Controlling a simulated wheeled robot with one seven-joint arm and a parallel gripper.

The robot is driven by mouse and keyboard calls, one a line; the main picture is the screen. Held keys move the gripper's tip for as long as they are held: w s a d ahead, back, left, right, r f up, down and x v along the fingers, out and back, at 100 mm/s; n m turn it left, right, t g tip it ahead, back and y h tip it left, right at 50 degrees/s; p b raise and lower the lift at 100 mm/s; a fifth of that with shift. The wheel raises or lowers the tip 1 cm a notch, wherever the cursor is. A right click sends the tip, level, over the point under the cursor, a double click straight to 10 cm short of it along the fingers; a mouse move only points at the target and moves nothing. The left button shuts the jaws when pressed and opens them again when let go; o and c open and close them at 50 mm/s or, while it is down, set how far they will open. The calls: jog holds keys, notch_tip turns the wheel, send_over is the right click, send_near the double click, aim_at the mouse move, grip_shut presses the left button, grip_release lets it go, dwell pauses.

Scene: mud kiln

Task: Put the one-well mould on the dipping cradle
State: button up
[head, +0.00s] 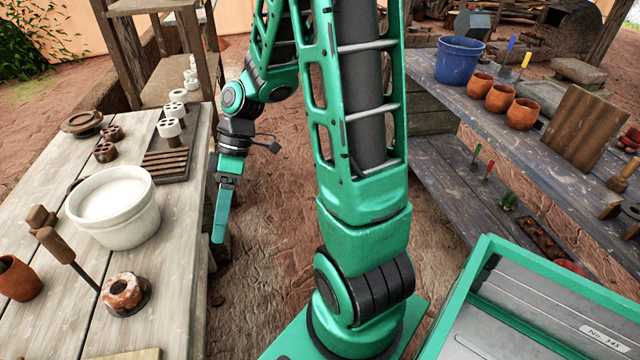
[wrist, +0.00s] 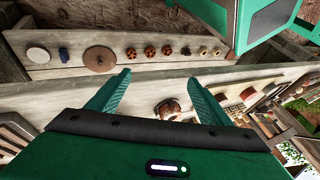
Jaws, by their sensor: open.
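My gripper (head: 219,238) hangs beside the right edge of the left workbench, pointing down. In the wrist view my gripper (wrist: 160,79) is open, with nothing between the fingers. Small brown round blocks (head: 105,152) stand on the bench, and pale blocks with dark holes (head: 168,127) stand behind and beside a slatted brown rack (head: 168,163). The rack may be the dipping cradle. The wrist view shows a row of small round blocks (wrist: 150,53) on a plank; some have several holes. I cannot tell which block is the one-well mould.
A white bowl (head: 128,232), a mottled ring-shaped piece (head: 125,291) and a clay cup (head: 18,278) stand on the left workbench (head: 185,250). The right bench holds a blue bucket (head: 459,60) and clay pots (head: 500,98). Bare earth floor lies between the benches.

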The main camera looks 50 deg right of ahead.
jog(key=s+d+r+m+h, duration=0.3)
jog(key=s+d+r+m, duration=0.1)
jog(key=s+d+m, duration=0.3)
jog(key=s+d+r+m+t+h, duration=0.1)
jog(key=s+d+r+m+h, duration=0.1)
jog(key=s+d+r+m, duration=0.2)
jog(key=s+d+m, duration=0.3)
jog(key=s+m, duration=0.2)
jog(key=s, duration=0.1)
jog(key=shift+d+r+m+h, duration=0.35)
jog(key=shift+d+m+h, duration=0.05)
jog(key=shift+w+f, duration=0.25)
jog(key=shift+w, duration=0.45)
